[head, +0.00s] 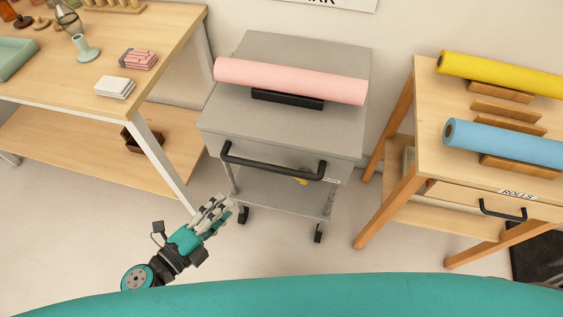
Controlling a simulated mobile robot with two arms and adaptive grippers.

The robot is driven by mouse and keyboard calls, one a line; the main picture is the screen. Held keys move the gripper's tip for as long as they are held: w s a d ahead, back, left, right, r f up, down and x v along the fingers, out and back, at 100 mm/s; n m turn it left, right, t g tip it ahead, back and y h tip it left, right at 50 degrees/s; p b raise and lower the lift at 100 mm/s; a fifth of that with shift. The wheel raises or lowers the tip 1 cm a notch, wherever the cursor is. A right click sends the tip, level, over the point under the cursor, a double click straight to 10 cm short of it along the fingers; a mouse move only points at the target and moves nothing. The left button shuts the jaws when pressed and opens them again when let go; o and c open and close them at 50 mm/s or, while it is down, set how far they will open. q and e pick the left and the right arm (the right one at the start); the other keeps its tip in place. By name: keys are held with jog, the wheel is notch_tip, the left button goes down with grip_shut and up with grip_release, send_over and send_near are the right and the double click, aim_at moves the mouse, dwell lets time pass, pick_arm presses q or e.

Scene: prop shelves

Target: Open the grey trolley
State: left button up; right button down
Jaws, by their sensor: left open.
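The grey trolley (344,136) stands on casters in the middle of the head view. Its drawer front has a black bar handle (272,168) and looks shut. A pink roll (290,80) lies on a black cradle (287,100) on its top. My left gripper (217,205) is open and empty, low in front of the trolley's left side. It is apart from the handle, to its lower left. My right gripper is not in view.
A wooden table (165,40) with a lower shelf stands at the left. At the right a wooden stand (425,110) carries a yellow roll (500,72) and a blue roll (505,143); its drawer is labelled "ROLLS". The floor before the trolley is clear.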

aim_at(267, 167)
pick_arm(q)
jog(key=p+x, duration=0.2)
jog(key=x, duration=1.5)
jog(key=shift+w+a, duration=0.1)
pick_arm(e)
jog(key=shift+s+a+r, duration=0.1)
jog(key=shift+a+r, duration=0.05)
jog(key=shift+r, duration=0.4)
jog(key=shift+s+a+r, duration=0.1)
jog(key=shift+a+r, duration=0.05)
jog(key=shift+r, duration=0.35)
pick_arm(q)
grip_shut()
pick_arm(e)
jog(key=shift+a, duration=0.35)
